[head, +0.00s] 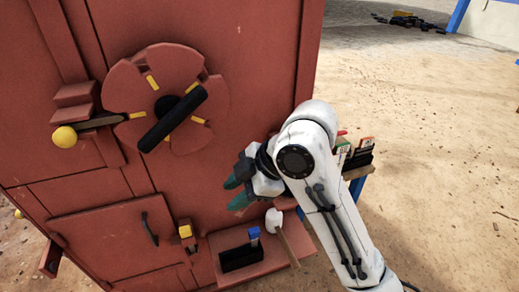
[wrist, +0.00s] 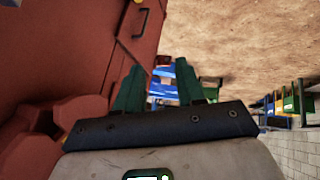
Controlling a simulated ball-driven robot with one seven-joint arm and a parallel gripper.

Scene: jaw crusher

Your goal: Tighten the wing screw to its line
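A thick black bar (head: 172,118) sits slanted across a round red disc (head: 130,85) on the red machine's face. Short yellow marks lie around it; its lower left end is near no clear mark. A small yellow piece on a dark base (head: 185,231) sits beside the small door's edge. I cannot tell for sure which of these is the wing screw. My gripper (head: 234,191) is in front of the machine, right of and below the disc, apart from both. In the wrist view its two green fingers (wrist: 160,68) stand apart with nothing seen held.
A lever with a yellow ball (head: 64,137) sticks out left of the disc. Below my gripper, a red shelf (head: 225,241) carries a black tray (head: 241,258) and a white-headed mallet (head: 274,219). Small boxes (head: 359,154) stand behind my arm. Open sandy ground lies right.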

